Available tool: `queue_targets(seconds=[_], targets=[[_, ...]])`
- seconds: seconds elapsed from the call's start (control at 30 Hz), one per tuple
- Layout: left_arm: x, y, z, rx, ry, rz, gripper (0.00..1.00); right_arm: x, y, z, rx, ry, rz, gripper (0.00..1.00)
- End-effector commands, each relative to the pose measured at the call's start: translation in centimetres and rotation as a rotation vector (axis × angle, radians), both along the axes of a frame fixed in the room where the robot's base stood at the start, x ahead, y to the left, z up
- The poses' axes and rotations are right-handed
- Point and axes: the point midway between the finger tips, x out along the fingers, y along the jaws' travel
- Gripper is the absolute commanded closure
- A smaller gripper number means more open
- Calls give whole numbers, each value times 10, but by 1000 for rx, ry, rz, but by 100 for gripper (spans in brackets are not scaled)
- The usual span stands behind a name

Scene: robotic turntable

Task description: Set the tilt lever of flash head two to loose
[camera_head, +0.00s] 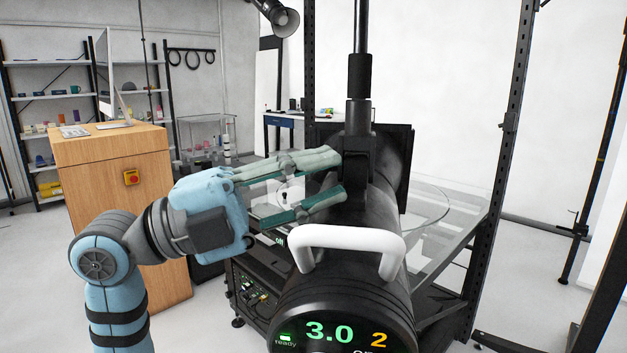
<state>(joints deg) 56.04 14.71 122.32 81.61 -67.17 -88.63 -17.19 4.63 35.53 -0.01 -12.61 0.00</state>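Flash head two is the big black cylinder (372,225) in the front middle, with a white handle (347,236) and a display (345,335) reading "ready", 3.0 and 2. It hangs on a black bracket (358,140) under a vertical pole. My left gripper (342,174) comes in from the left with its two green-grey fingers apart. Its fingertips are at the left side of the bracket and cylinder; I cannot tell if they touch. I cannot make out the tilt lever; the fingers or the bracket may hide it. My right gripper is not in view.
A glass turntable (428,205) stands behind the flash head inside a black frame (510,130). A wooden cabinet (110,155) with a red-and-yellow button stands at the left. Shelves (40,95) and a blue-drawer table (283,121) are farther back. Floor at the right is mostly clear.

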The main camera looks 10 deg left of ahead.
Motion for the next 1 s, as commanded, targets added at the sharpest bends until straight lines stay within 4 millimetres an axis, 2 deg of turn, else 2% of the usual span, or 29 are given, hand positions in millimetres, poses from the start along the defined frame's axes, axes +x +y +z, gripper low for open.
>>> queue_targets(seconds=[0.37,0.47,0.8,1.0], targets=[[0,3,-2,2,1,1,68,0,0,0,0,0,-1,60],[-3,13,-5,4,1,5,68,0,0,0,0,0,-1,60],[-22,64,-20,5,3,3,68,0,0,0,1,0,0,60],[-27,73,-21,1,1,1,68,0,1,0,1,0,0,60]])
